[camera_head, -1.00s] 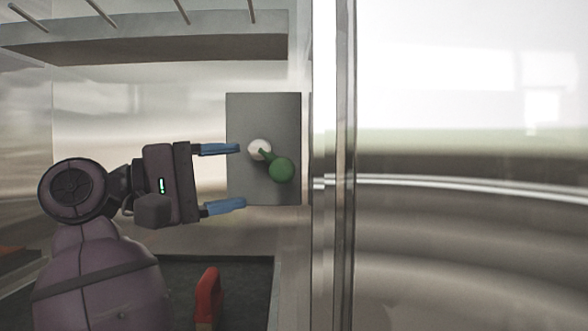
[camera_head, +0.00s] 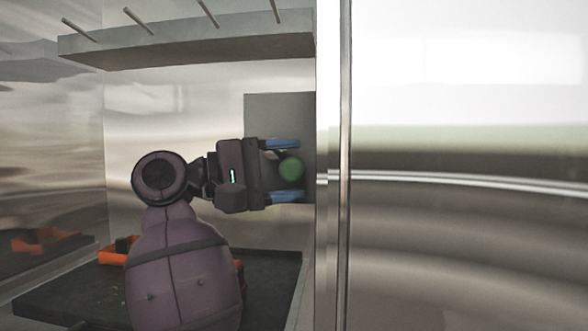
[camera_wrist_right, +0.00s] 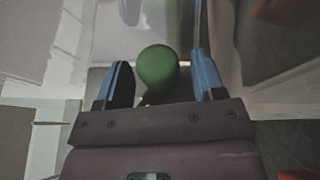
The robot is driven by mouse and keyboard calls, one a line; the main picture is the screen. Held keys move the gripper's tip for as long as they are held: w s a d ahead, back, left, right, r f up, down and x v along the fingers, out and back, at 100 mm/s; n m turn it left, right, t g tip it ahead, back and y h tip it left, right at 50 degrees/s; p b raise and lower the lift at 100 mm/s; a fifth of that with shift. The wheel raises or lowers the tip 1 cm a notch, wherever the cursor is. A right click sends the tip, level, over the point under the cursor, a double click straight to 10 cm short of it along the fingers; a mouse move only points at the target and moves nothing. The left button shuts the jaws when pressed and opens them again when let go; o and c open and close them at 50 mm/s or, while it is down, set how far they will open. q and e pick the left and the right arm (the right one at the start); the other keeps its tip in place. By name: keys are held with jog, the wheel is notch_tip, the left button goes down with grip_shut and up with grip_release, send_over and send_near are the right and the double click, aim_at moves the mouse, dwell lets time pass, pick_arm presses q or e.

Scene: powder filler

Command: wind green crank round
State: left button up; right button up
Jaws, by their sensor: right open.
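The green crank (camera_head: 291,168) has a round green knob and stands out from a grey plate (camera_head: 272,112) on the wall. My right gripper (camera_head: 284,169) is open, with one blue finger above the knob and one below it in the head view. In the right wrist view the green knob (camera_wrist_right: 158,67) lies between the two blue fingers of the right gripper (camera_wrist_right: 160,82), with a gap on each side. The crank's arm and hub are mostly hidden in the head view. My left gripper is not in view.
A shiny metal post (camera_head: 334,170) stands close to the right of the plate. A grey shelf with rods (camera_head: 190,42) hangs above. A dark tray (camera_head: 80,292) lies below, with an orange object (camera_head: 113,256) at its back. Open space lies left of the arm.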

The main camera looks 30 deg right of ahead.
jog(key=c, duration=0.9)
jog(key=shift+s+d+r+n+h, duration=0.15)
jog(key=shift+n+h, duration=0.15)
jog(key=shift+h, duration=0.3)
jog(key=o, duration=0.9)
jog(key=v, duration=1.1)
jog(key=shift+b, duration=0.45)
